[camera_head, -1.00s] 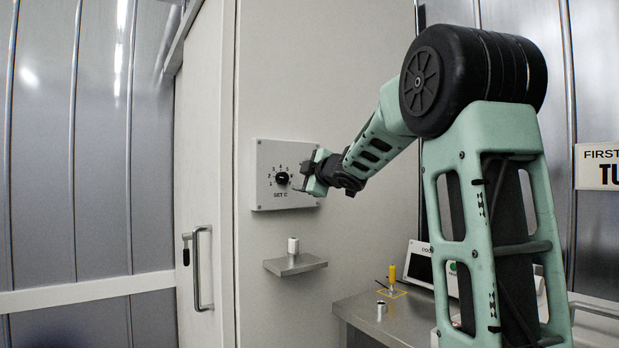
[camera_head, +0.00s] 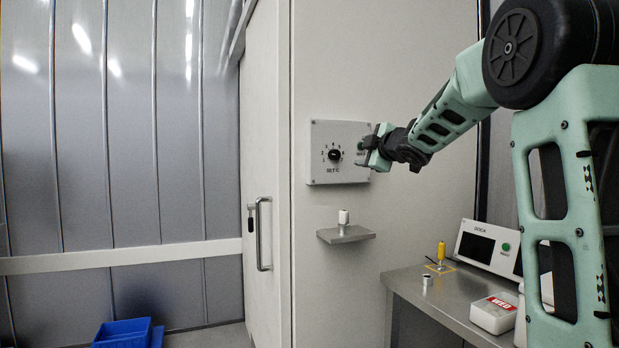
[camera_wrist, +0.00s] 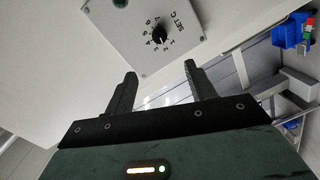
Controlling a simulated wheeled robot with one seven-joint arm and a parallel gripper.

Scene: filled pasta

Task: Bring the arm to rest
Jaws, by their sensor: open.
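My gripper (camera_head: 366,151) is at the end of my outstretched arm, in front of the right part of the dial panel (camera_head: 322,172). The panel has a black knob (camera_head: 335,155) and the label "SET C". In the wrist view my gripper (camera_wrist: 158,80) has its two fingers spread apart with nothing between them. The knob (camera_wrist: 159,37) lies beyond the fingertips in that view. I see no contact with the knob.
A small shelf (camera_head: 346,235) with a white cylinder (camera_head: 343,217) is below the panel. Blue bins (camera_head: 124,333) stand at lower left.

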